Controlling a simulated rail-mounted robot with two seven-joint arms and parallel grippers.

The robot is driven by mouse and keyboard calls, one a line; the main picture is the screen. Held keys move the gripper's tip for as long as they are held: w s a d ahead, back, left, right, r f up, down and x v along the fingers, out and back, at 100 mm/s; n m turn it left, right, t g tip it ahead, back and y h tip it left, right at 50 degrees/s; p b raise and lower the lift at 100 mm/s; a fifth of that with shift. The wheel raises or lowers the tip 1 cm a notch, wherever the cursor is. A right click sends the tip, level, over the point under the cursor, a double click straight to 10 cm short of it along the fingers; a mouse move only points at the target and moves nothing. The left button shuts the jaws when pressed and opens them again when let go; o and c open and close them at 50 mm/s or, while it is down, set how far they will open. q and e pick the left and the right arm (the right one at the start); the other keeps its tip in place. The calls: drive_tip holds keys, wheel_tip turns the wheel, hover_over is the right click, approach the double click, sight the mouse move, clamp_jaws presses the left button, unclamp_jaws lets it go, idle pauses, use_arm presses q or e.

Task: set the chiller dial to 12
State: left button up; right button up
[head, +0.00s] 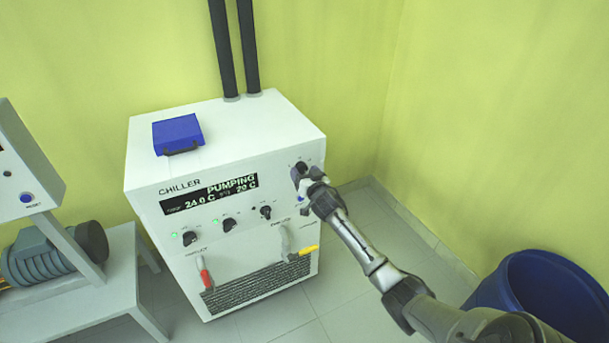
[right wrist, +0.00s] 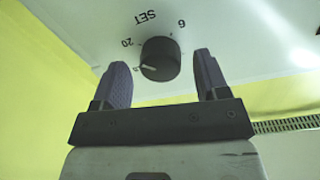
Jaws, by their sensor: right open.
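The white chiller (head: 165,175) stands against the yellow wall. Its display (head: 210,194) reads PUMPING, 24.0 C and what looks like a set value of 20 C. In the right wrist view the black SET dial (right wrist: 160,57) sits between labels 20 and 6, with a white mark on its lower left side. My right gripper (right wrist: 162,82) is open, with one finger on each side of the dial and no clear contact. In the head view the right gripper (head: 303,178) is at the front panel's upper right and hides part of it. My left gripper is not in view.
Three black knobs, one of them a left knob (head: 190,239), sit below the display. A red-handled valve (head: 205,275) and a yellow-handled valve (head: 305,251) are lower down. A blue case (head: 178,131) lies on top. A blue bin (head: 560,290) stands right; a bench (head: 125,270) stands left.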

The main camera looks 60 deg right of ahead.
drive_tip(key=shift+w, duration=0.1)
drive_tip(key=c, duration=0.9)
